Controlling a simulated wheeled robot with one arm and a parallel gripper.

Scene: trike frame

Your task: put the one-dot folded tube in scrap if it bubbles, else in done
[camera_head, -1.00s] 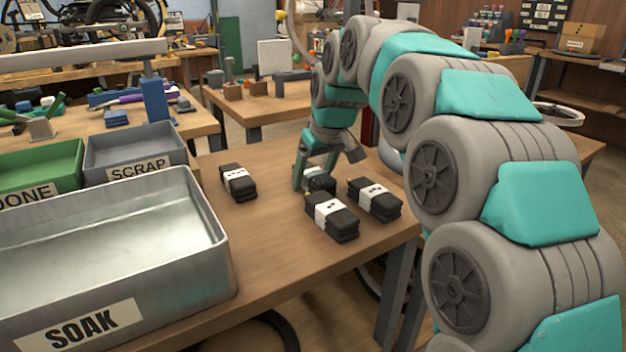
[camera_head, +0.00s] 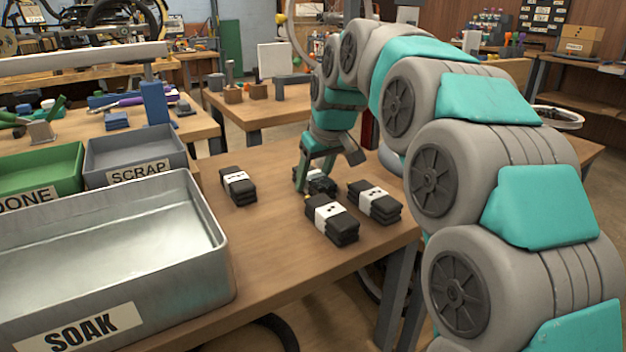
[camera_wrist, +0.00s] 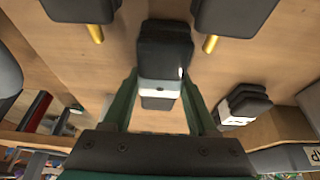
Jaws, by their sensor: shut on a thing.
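My gripper (camera_head: 328,168) is shut on a black folded tube (camera_head: 321,183) with a white band, among the other tubes. In the wrist view the held tube (camera_wrist: 163,55) sits between my two fingers; its band shows a small dark mark, but I cannot count its dots. I cannot tell whether it still touches the table. Three other banded black tubes lie nearby: one at left (camera_head: 238,185), one in front (camera_head: 332,220), one at right (camera_head: 375,201). The grey SCRAP bin (camera_head: 137,172), green DONE bin (camera_head: 30,195) and metal SOAK tub (camera_head: 215,235) stand at left.
The wooden table (camera_head: 270,240) is clear between the SOAK tub and the tubes. The tub's high rim stands in front of the two bins. A second table (camera_head: 262,108) with small blocks stands behind.

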